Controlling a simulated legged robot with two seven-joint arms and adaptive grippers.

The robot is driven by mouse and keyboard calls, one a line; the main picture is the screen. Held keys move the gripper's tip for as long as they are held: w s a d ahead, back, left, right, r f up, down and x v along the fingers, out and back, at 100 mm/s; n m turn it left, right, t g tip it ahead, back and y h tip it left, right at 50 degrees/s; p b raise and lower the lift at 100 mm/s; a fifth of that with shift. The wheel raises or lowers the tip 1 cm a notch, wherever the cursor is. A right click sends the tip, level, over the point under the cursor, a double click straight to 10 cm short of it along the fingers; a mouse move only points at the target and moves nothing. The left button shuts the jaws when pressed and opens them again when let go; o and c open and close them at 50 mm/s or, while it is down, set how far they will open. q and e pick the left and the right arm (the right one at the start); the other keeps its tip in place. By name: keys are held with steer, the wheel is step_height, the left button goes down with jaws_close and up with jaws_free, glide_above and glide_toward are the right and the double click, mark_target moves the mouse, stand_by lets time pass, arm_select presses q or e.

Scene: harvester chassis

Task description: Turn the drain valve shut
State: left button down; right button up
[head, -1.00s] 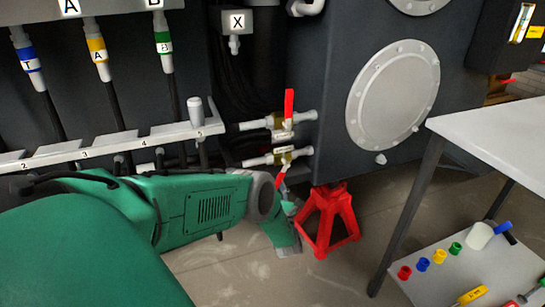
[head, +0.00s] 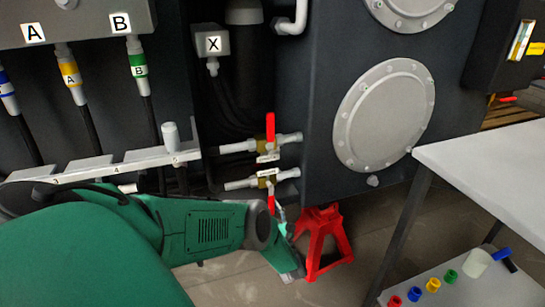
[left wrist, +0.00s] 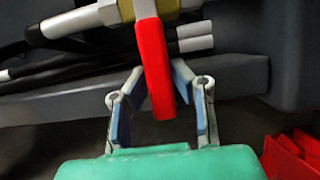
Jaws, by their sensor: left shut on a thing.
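Two small brass valves sit one above the other on pipes left of the dark tank. The upper valve's red lever (head: 270,127) points up. The lower valve (head: 268,181) has a red lever (head: 271,203) hanging down; that lever also fills the middle of the left wrist view (left wrist: 154,60). I cannot read the valve labels, so which is the drain valve is not clear. My left gripper (head: 277,215) is at the lower lever. In the left wrist view its blue-padded fingers (left wrist: 160,88) are shut on the lever from both sides. My right gripper is not in view.
A red jack stand (head: 324,240) stands just below and right of the valves. A grey table (head: 485,155) is at the right, with coloured caps on its lower shelf. A rail (head: 105,165) and hoses lie at the left. A round cover (head: 384,115) is on the tank.

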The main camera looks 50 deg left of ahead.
arm_select(q)
steer(key=shift+f, duration=0.15)
steer(key=c, duration=1.4)
jaws_free()
steer(key=shift+w+f, duration=0.1)
steer(key=shift+o, duration=0.2)
steer(key=v, duration=1.2)
